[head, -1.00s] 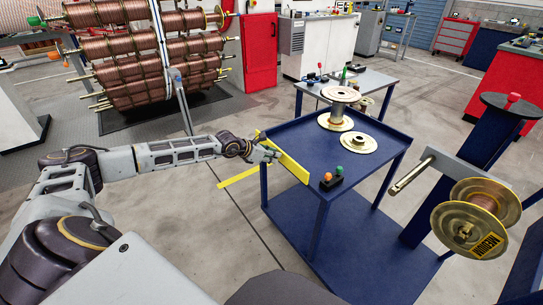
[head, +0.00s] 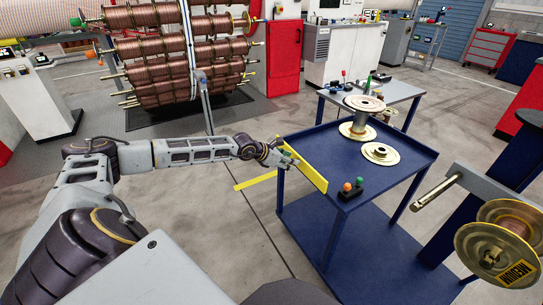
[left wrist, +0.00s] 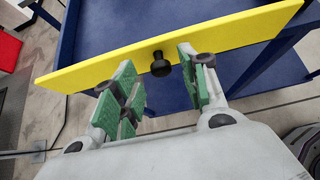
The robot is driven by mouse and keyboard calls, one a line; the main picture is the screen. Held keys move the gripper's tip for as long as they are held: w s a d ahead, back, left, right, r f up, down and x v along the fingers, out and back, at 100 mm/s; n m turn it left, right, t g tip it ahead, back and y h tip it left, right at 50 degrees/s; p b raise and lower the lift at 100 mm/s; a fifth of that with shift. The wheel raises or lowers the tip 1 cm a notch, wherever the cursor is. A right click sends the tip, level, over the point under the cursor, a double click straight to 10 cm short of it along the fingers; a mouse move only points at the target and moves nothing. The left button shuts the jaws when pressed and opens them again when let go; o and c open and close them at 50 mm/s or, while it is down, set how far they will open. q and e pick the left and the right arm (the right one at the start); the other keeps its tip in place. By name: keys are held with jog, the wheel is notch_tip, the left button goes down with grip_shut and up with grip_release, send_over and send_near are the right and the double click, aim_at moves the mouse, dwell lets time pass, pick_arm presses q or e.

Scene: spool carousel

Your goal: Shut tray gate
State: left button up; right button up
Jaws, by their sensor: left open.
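The yellow gate (head: 312,174) is a flat plate standing along the left edge of the blue tray table (head: 375,185). I cannot tell whether it is fully flush with that edge. In the left wrist view the gate (left wrist: 95,68) crosses the picture, with a black knob (left wrist: 160,66) on its near face. My left gripper (head: 284,158) is at the gate's outer side. Its green-padded fingers (left wrist: 158,80) are open, one on each side of the knob, with gaps showing. The gate's far end is partly hidden by the gripper in the head view. My right gripper is not in view.
On the table stand a spool (head: 361,117), a brass flange (head: 380,153) and a small button box (head: 351,190). A post with a spool (head: 497,243) is at the right. A rack of copper spools (head: 180,60) stands behind.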

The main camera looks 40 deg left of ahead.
pick_arm(q)
jog(key=v, duration=1)
dwell(0.7)
jog(key=shift+s, duration=0.1)
jog(key=shift+r, duration=0.15)
dwell(0.5)
